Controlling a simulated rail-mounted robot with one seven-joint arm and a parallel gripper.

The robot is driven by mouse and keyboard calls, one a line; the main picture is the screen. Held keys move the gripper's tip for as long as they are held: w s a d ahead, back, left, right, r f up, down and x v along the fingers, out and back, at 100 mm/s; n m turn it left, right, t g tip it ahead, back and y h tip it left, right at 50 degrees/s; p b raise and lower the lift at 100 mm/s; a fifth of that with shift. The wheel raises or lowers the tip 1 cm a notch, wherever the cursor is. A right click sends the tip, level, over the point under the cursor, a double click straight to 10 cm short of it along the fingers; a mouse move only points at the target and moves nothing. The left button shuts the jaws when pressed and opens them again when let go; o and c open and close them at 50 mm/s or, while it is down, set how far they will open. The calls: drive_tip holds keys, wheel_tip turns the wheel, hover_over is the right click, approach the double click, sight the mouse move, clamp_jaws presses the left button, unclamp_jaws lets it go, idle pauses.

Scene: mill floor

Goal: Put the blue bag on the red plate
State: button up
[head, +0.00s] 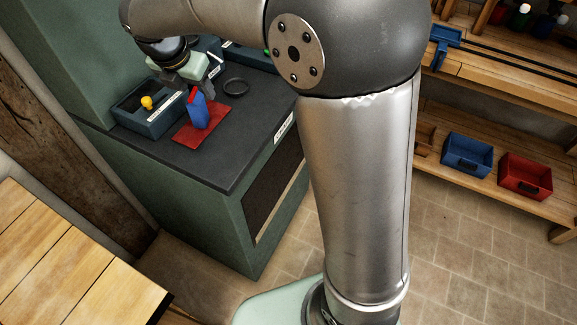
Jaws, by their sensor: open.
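The blue bag (201,114) stands upright on the red plate (187,136), near its middle; a red part shows at its upper left. The plate lies flat on the dark top of the green cabinet. My gripper (191,88) is open, just above and behind the bag at its top. The fingertips are small and partly hidden here, so I cannot tell whether they touch the bag.
A dark open box (146,123) with a yellow knob-like item (147,102) stands left of the plate. A black ring-shaped dish (236,86) lies to the right. A blue bin (466,155) and a red bin (525,176) sit on a wooden shelf at right.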

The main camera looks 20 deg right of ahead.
drive_tip(key=s+d+f+m+g, duration=0.1)
drive_tip(key=s+d+f+m, duration=0.1)
drive_tip(key=s+d+m, duration=0.3)
drive_tip(key=s+d+f+m+g+y, duration=0.1)
drive_tip(key=s+d+f+m, duration=0.2)
drive_tip(key=s+m, duration=1)
drive_tip(key=s+d+f+m+g+y, duration=0.1)
drive_tip(key=s+d+f+m, duration=0.2)
drive_tip(key=s+d+m, duration=0.4)
drive_tip(key=s+m, duration=0.2)
drive_tip(key=m, duration=0.1)
drive_tip(key=shift+f, duration=0.1)
